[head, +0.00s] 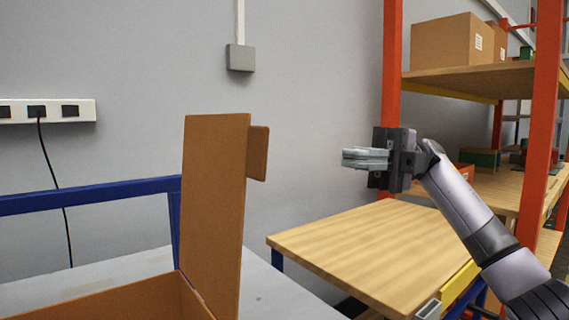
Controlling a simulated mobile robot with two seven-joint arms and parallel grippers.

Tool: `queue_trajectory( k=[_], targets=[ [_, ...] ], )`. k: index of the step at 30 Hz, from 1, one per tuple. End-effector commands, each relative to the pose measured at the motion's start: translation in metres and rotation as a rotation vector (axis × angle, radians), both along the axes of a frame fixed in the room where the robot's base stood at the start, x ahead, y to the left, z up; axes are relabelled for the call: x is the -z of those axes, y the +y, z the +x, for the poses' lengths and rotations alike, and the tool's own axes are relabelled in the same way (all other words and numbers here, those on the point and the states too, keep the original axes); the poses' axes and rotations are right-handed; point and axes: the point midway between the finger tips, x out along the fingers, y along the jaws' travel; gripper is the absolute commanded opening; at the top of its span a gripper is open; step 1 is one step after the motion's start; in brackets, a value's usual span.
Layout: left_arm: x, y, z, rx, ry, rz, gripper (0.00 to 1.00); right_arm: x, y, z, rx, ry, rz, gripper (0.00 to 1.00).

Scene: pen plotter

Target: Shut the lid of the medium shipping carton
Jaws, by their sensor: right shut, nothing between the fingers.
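The medium shipping carton (150,300) stands at the lower left on a grey table, cut off by the bottom edge of the head view. Its brown lid (212,210) stands upright on the carton's right side, with a small tab (258,153) sticking out at its upper right. My right gripper (346,158) is to the right of the lid, about level with the tab and clear of it. Its fingers are shut with nothing between them and point left. My left gripper is not in view.
A wooden bench (365,245) is below my right gripper. An orange-framed shelf (470,80) with a closed carton (440,45) stands at the right. A blue rail (90,197) runs behind the carton. Free air lies between lid and gripper.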

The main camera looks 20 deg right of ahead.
Motion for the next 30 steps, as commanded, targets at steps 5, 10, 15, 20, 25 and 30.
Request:
queue_trajectory(
  k=[5, 10, 15, 20, 25, 30],
  targets=[
    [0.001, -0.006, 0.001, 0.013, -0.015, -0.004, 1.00, 0.000, 0.030, -0.011, -0.005, -0.001, 0.001, 0.00],
    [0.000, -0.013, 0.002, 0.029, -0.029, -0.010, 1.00, -0.004, 0.063, -0.024, -0.006, -0.003, 0.002, 0.00],
    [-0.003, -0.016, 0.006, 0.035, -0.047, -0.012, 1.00, -0.008, 0.093, -0.034, -0.005, -0.003, 0.003, 0.00],
    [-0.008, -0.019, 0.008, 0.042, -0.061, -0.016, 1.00, -0.011, 0.109, -0.040, -0.001, -0.001, 0.003, 0.00],
    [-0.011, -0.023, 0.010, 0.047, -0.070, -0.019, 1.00, -0.012, 0.116, -0.042, -0.001, 0.000, 0.003, 0.00],
    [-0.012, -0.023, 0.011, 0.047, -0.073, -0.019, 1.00, -0.013, 0.116, -0.042, -0.001, 0.000, 0.003, 0.00]
  ],
)
